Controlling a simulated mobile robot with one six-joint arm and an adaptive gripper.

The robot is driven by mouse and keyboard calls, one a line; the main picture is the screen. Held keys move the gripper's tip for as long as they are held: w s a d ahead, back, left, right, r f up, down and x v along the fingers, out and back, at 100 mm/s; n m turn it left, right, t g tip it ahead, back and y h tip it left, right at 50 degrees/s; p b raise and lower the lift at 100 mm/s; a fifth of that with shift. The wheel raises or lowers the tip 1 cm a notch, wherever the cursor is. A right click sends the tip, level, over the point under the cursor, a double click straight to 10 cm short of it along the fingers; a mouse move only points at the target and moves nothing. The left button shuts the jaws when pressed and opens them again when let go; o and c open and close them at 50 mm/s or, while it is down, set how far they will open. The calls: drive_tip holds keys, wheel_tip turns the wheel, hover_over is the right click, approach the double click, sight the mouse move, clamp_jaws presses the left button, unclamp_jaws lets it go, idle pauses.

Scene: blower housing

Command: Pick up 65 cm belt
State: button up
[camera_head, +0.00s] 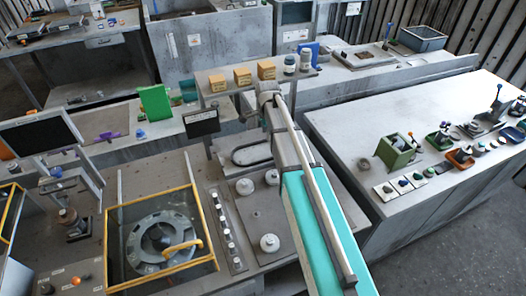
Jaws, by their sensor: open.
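My gripper is hidden behind the arm and cannot be made out.
A yellow-framed fixture (111,240) holds a round grey housing (161,243). Orange blocks (266,69) sit on a raised shelf. A right bench (345,122) carries a green device (397,150) and small trays.

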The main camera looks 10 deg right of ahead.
drive_tip(key=shift+f, duration=0.2)
drive_tip(key=b, duration=0.9)
hover_over(267, 158)
drive_tip(key=f, duration=0.8)
drive_tip(key=shift+s+a, duration=0.1)
drive_tip(key=shift+a, duration=0.1)
drive_tip(key=shift+f, duration=0.15)
drive_tip(key=shift+f, duration=0.1)
drive_tip(key=shift+d+f+b, duration=0.2)
drive_tip(key=shift+f+b, duration=2.25)
drive_tip(key=shift+f, duration=0.05)
clamp_jaws()
